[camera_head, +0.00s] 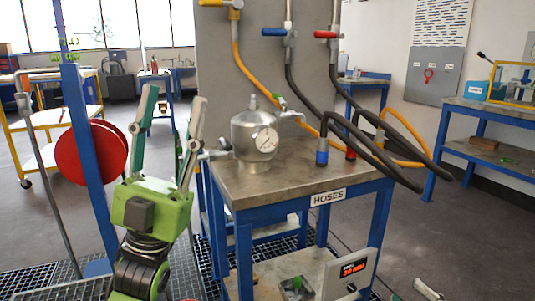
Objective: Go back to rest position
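My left gripper (173,100), green with long fingers, is raised at the left of the picture. Its fingers point up and stand wide apart, with nothing seen between them. It is left of the metal vessel (246,132), which stands upright on the table and carries a round gauge (266,140). Its right finger overlaps the vessel's left side fitting in the picture; I cannot tell if they touch. My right gripper is not in view.
The blue-framed table (285,190) is labelled HOSES. A yellow hose (262,84) and dark hoses (312,103) hang over it from wall valves. A display box (351,271) sits low in front. A blue post with a red disc (84,154) stands at left.

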